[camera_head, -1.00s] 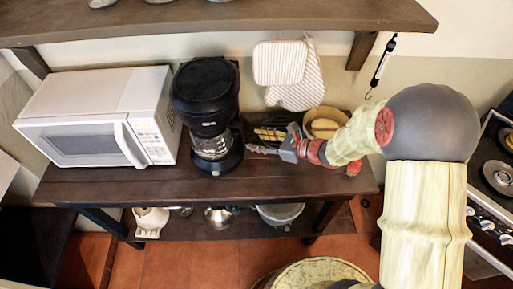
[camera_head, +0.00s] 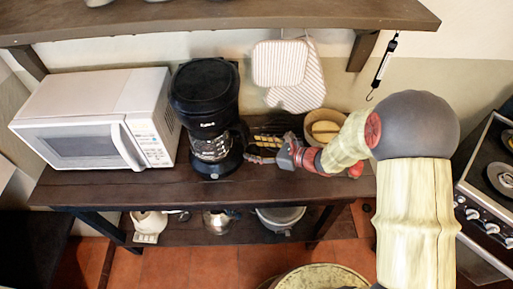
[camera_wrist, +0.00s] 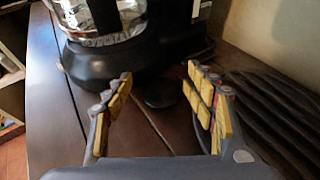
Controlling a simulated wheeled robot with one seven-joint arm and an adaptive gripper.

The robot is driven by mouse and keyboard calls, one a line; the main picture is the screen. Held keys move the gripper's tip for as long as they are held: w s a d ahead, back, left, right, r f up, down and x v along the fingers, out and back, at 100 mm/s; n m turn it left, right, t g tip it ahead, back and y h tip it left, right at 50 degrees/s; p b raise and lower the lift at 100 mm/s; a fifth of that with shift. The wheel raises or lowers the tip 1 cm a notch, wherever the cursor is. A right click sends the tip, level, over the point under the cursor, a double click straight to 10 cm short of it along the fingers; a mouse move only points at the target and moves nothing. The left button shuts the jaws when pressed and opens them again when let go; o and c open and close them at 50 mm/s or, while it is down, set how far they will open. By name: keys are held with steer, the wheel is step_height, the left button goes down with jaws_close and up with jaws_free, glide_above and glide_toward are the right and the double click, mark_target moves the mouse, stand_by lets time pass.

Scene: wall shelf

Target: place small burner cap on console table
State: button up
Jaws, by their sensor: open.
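A small dark flat disc, which looks like the small burner cap (camera_wrist: 162,93), lies on the dark wooden console table (camera_head: 190,190). In the wrist view it is just beyond and between my fingertips, close to the coffee maker's base. My gripper (camera_wrist: 160,78) is open, with yellow-padded fingers apart on either side and nothing between the pads. In the head view my gripper (camera_head: 258,150) is low over the table, right of the coffee maker. The cap cannot be made out there.
The coffee maker (camera_head: 207,95) stands left of my gripper, beside the white microwave (camera_head: 95,120). A dark ribbed rack (camera_wrist: 270,110) lies close to the right finger. A basket (camera_head: 312,122) is behind my gripper. The stove (camera_head: 490,180) stands at right. The table front is clear.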

steer(key=shift+d+r, duration=0.1)
steer(key=shift+s+d+r, duration=0.1)
steer(key=shift+d, duration=0.15)
steer(key=p+v, duration=0.3)
steer(key=v, duration=0.8)
steer(key=s+a+r+n+g+h, duration=0.4)
steer(key=s+r+n+g, duration=0.2)
steer(key=s+r+n, duration=0.75)
steer(key=s+d+r+n+t+h, duration=0.3)
steer(key=s+d+r+n+h, duration=0.3)
steer(key=d+n, duration=0.3)
steer(key=s+r+n, duration=0.1)
steer(key=n, duration=0.1)
steer(key=shift+s+d+r+n+t+h, duration=0.25)
steer(key=shift+d+n+t+h, duration=0.05)
steer(key=shift+n+t+h, duration=0.1)
